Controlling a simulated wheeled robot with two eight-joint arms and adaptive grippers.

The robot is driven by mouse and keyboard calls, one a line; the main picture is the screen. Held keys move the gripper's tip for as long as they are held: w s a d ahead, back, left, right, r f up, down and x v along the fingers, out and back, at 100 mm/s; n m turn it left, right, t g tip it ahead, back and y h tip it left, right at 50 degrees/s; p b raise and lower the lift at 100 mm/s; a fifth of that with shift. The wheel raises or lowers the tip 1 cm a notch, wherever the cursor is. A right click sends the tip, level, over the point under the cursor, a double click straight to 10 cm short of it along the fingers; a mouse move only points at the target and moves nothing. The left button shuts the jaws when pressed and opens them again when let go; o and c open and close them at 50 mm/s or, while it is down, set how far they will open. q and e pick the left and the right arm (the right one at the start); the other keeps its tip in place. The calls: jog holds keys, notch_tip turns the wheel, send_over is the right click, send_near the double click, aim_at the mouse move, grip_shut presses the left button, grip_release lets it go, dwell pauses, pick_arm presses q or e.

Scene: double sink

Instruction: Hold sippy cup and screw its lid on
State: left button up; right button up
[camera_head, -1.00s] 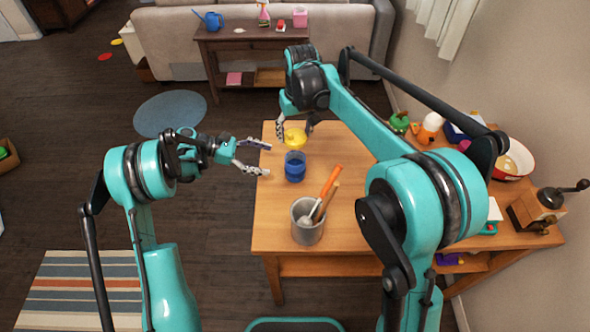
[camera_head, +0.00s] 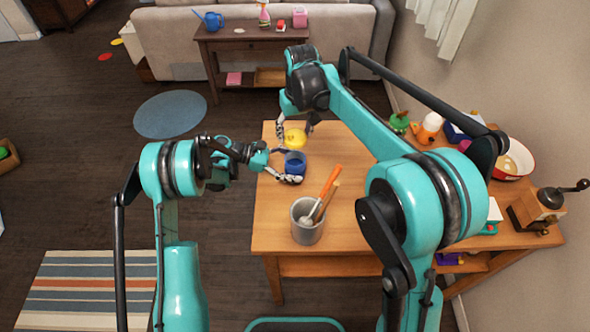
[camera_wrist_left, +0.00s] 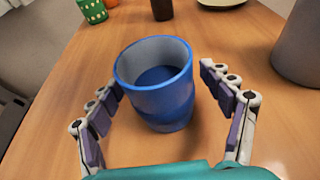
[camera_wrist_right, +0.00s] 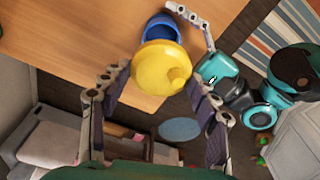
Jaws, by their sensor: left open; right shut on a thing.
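The blue cup (camera_head: 295,164) stands upright and uncovered on the wooden table; in the left wrist view the cup (camera_wrist_left: 160,98) shows its open top and empty-looking inside. My left gripper (camera_head: 286,166) is open with its fingers on either side of the cup; in the left wrist view a gap shows between each finger and the wall. The yellow lid (camera_head: 294,137) is held by my right gripper (camera_head: 294,127), beyond the cup in the head view. In the right wrist view the lid (camera_wrist_right: 161,70), with its spout, lies between the fingers and partly covers the cup (camera_wrist_right: 160,28).
A grey container (camera_head: 305,222) with utensils stands near the cup on the table. Green (camera_head: 400,122) and orange (camera_head: 429,127) items, a red-rimmed bowl (camera_head: 513,160) and a grinder (camera_head: 538,208) stand to the right. The table's left edge is close to the cup.

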pick_arm(q)
jog(key=c, duration=1.8)
pick_arm(e)
jog(key=shift+f, duration=2.5)
jog(key=shift+f, duration=0.9)
pick_arm(q)
grip_shut()
pick_arm(e)
jog(key=shift+f, duration=0.55)
